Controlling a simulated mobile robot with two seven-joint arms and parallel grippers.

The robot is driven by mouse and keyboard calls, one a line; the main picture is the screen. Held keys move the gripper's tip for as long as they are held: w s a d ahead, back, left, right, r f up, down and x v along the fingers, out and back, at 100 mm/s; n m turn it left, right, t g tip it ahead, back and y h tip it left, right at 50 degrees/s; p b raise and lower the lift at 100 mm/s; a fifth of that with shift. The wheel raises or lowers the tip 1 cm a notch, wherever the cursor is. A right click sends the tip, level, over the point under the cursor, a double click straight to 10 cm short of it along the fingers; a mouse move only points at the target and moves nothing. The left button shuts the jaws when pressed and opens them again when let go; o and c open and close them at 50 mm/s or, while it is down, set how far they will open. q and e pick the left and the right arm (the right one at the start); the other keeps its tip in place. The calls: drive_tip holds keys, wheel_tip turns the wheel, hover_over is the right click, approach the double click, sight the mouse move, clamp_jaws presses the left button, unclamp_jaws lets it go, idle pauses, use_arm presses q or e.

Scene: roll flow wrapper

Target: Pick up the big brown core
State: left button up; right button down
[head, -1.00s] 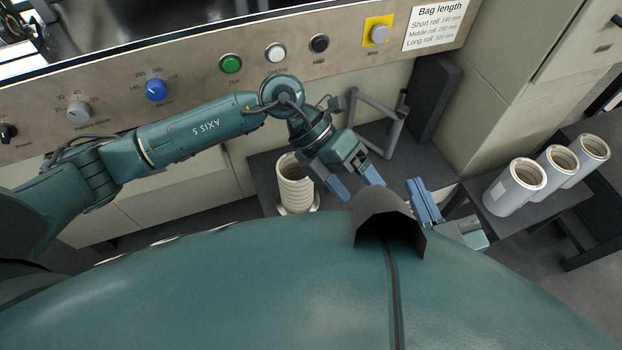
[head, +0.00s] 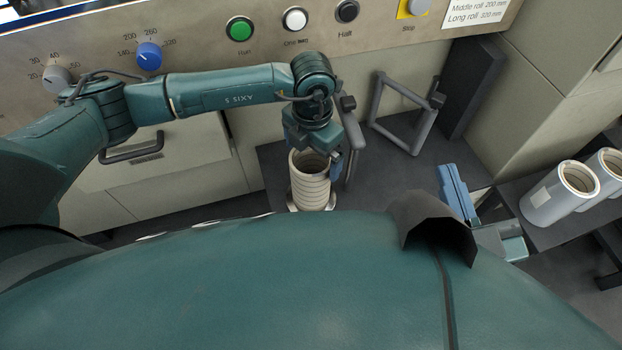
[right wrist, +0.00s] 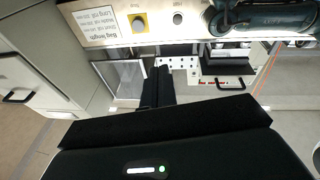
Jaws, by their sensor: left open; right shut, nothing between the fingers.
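I cannot tell a single big brown core apart from the stack. My left gripper (head: 322,150) is right over and behind the top of this stack. It is open; its fingertips are largely hidden, and I cannot tell whether they touch the stack. My right gripper (head: 456,192) is shut and empty, right of the stack, beyond the dark hood on my body.
A grey bar frame (head: 408,115) stands behind and right of the stack. White rolls (head: 562,193) stand on a side table at right. The control panel (head: 195,40) with knobs and buttons runs along the back; it also shows in the right wrist view (right wrist: 120,25).

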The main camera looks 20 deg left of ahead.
use_arm(q)
drive_tip(key=f+b, duration=0.1)
drive_tip(key=f, duration=0.1)
drive_tip(key=s+f+b, duration=0.1)
drive_tip(key=f, duration=0.1)
drive_tip(key=shift+s+f, duration=0.1)
drive_tip(key=shift+f, duration=0.5)
drive_tip(key=shift+r, duration=0.1)
drive_tip(key=c, duration=0.8)
drive_tip(key=shift+c, duration=1.3)
use_arm(e)
drive_tip(key=shift+a+y, duration=0.2)
drive_tip(key=shift+y, duration=0.1)
